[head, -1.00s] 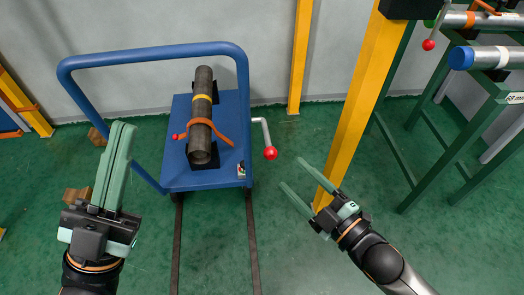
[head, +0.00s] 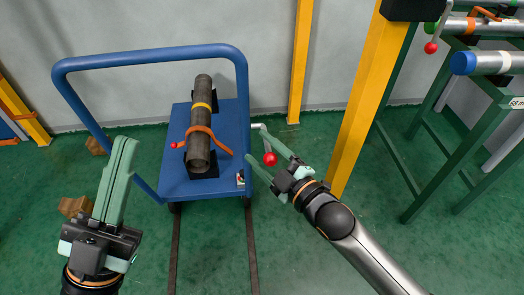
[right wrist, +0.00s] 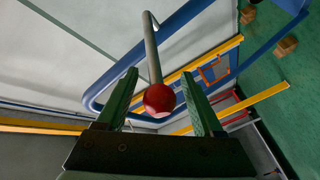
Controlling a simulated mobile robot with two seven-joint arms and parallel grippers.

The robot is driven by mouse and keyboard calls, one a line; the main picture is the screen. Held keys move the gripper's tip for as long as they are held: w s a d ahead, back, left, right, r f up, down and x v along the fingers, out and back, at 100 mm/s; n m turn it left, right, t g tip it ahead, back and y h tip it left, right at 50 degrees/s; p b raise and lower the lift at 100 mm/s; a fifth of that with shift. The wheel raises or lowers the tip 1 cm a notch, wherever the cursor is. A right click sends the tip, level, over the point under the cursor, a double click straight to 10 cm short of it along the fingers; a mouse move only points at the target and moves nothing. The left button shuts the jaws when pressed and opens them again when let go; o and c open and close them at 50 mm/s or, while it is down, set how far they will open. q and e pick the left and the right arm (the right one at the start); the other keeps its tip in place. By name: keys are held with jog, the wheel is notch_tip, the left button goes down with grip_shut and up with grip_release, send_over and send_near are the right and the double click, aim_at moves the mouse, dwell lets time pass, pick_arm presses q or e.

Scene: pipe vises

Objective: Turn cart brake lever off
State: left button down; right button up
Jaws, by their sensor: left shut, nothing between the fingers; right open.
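The blue cart (head: 226,118) stands left of centre in the head view. Its brake lever (head: 258,126), a pale bent rod ending in a red ball (head: 269,159), sticks out from the right side. My right gripper (head: 254,143) is open at the lever, with a finger on each side of the red ball. In the right wrist view, the rod (right wrist: 151,45) and red ball (right wrist: 159,99) show between the open fingers. Contact cannot be told. My left gripper (head: 124,140) is shut and empty, in front of the cart's left side.
A dark pipe (head: 202,95) lies on the cart under an orange strap (head: 210,139). A yellow post (head: 362,95) stands right of the lever. A green rack (head: 447,160) with pipes is at the far right. Wooden blocks (head: 75,206) lie left of the cart.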

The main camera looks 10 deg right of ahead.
jog(key=shift+c, duration=0.3)
grip_shut()
dwell(0.3)
dwell(0.8)
